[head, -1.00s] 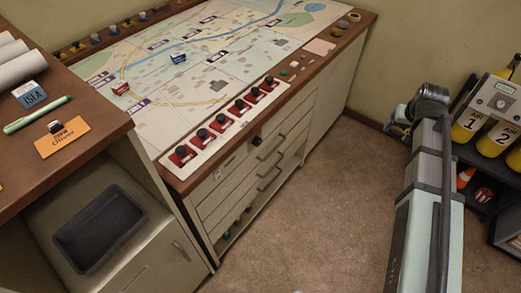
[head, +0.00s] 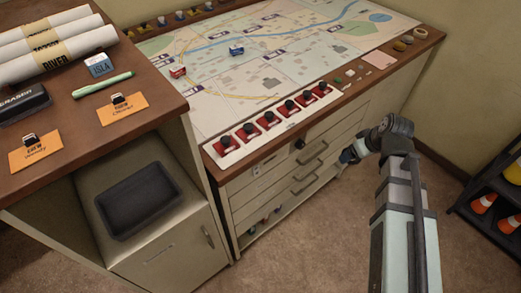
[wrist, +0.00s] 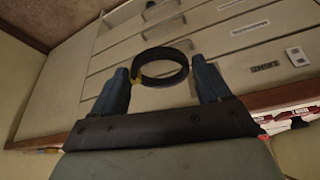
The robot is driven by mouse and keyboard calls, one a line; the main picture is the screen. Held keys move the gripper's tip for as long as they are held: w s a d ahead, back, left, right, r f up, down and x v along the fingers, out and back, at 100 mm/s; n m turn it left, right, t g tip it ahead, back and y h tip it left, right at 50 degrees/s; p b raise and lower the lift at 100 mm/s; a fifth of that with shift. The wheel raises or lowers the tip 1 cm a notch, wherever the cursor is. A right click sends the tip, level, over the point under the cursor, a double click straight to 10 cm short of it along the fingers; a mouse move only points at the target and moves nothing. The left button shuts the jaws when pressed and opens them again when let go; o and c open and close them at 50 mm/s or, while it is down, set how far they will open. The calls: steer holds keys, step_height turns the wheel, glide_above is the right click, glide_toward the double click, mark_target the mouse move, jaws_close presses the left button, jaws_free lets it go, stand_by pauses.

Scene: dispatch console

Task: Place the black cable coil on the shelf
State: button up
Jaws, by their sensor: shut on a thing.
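My gripper (wrist: 161,72) is shut on the black cable coil (wrist: 164,82), a dark ring held between the two blue-grey fingers in the wrist view. A small yellow bit shows at the coil's left side. In the head view my gripper (head: 349,156) is beside the drawer front of the map console, and the coil cannot be made out there. An open low shelf (head: 262,237) with small items runs under the drawers. A black shelf rack (head: 467,207) stands at the right edge, partly out of view. The pictures do not tell which shelf is meant.
The map console (head: 290,150) has red switches along its front edge. A desk (head: 60,170) at left holds rolls, tags and a pen, with a black tray (head: 140,200) on the lower cabinet. The carpet between is clear.

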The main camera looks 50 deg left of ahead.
steer(key=s+a+f+n+g+h, duration=0.15)
steer(key=s+a+n, duration=0.35)
steer(key=s, duration=0.8)
steer(key=s+a+f+n+g, duration=0.15)
steer(key=s+n, duration=0.45)
steer(key=s, duration=0.7)
steer(key=s+a+f+n+g+h, duration=0.15)
steer(key=s+a+n, duration=0.35)
steer(key=s, duration=0.9)
steer(key=s+a+r+m+y, duration=0.25)
steer(key=s+a+r, duration=0.2)
steer(key=s, duration=0.25)
steer(key=m+t, duration=0.3)
steer(key=m, duration=0.7)
glide_above(140, 161)
steer(key=d, duration=0.2)
steer(key=shift+a+f+y, duration=0.1)
steer(key=shift+f+y, duration=0.15)
steer(key=shift+f, duration=0.15)
steer(key=shift+a+f, duration=0.15)
steer(key=shift+f, duration=1.05)
steer(key=shift+a+f, duration=0.1)
steer(key=shift+f, duration=1.05)
steer(key=shift+f, duration=0.15)
